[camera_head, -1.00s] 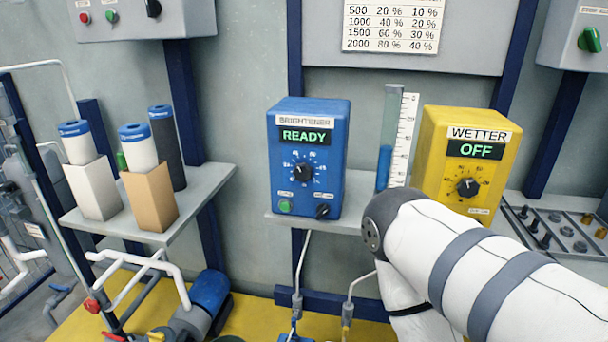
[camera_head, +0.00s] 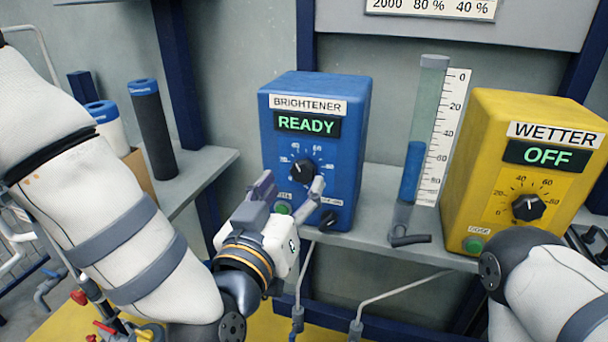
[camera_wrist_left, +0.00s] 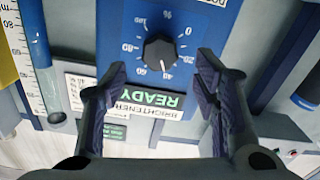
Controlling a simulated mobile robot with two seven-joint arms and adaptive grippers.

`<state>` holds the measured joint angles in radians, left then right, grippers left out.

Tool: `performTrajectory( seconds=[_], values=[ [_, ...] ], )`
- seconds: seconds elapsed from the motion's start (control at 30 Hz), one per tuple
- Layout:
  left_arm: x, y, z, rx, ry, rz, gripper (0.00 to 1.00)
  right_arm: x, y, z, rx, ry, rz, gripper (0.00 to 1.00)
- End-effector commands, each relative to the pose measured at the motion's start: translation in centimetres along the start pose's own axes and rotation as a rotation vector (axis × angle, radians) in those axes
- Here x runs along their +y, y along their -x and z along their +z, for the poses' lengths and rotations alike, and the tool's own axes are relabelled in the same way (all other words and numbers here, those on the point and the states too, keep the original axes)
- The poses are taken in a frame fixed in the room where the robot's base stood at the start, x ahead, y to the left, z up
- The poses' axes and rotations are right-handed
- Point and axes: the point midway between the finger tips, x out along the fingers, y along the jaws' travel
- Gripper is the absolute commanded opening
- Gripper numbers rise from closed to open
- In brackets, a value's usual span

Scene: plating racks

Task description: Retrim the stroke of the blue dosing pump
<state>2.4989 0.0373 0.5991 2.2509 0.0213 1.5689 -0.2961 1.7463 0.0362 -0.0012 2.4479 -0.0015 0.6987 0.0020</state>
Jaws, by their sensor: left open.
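The blue dosing pump (camera_head: 350,125), labelled BRIGHTENER, stands on a grey shelf and its display (camera_head: 307,124) reads READY. Its black stroke knob (camera_head: 303,171) has a white pointer near 40 on the dial; it also shows upside down in the left wrist view (camera_wrist_left: 160,50). A green button (camera_head: 283,208) and a small black knob (camera_head: 328,218) sit below it. My left gripper (camera_head: 290,193) is open in front of the pump's lower face. In the left wrist view its fingers (camera_wrist_left: 160,82) are apart and empty, with the knob just beyond the gap. My right gripper is out of view.
A yellow WETTER pump (camera_head: 480,165) showing OFF stands at right, with my right arm before it. A graduated tube (camera_head: 430,115) with blue liquid stands between the pumps. Cylinders (camera_head: 152,130) stand on the left shelf (camera_head: 205,175). Thin pipes run below.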

Motion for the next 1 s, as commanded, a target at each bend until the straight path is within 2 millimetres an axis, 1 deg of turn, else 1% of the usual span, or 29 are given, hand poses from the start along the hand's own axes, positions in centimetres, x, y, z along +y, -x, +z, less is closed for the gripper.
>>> performTrajectory(
  seconds=[0.03,0.1,0.2,0.33,0.53,0.57,0.6,0.67,0.7,0.77,0.9,0.97,1.0],
  values=[
    [-0.1,-1.1,0.1,0.001,0.001,-0.001,0.55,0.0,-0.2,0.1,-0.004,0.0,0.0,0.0],
    [-0.1,-2.5,0.1,0.001,0.001,-0.001,0.55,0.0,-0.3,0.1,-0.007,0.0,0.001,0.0],
    [-0.1,-3.8,0.2,-0.001,0.001,-0.001,0.55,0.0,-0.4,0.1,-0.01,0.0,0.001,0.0],
    [0.0,-4.5,0.1,-0.002,0.0,0.0,0.55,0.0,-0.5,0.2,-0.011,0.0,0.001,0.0],
    [0.0,-4.5,0.1,-0.003,0.0,0.0,0.55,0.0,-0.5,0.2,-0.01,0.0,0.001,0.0],
    [0.0,-4.5,0.1,-0.003,0.0,0.0,0.51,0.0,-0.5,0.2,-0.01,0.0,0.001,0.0],
    [0.0,-4.5,0.1,-0.003,0.0,0.0,0.42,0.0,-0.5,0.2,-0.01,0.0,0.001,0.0],
    [0.0,-4.5,0.1,-0.003,0.0,0.0,0.28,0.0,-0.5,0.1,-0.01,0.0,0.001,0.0],
    [0.0,-4.5,0.1,-0.003,0.0,0.0,0.19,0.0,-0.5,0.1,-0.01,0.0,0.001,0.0],
    [0.0,-4.5,0.1,-0.003,0.0,0.0,0.07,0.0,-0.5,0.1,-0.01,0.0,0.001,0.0],
    [0.0,-4.4,0.0,-0.002,0.027,0.0,0.07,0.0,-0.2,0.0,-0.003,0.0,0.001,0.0],
    [0.1,-4.4,-0.3,0.0,0.107,0.001,0.07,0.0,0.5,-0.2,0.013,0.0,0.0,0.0],
    [0.0,-4.4,-0.4,0.001,0.175,0.0,0.07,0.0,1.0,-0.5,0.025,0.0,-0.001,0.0]
  ],
)
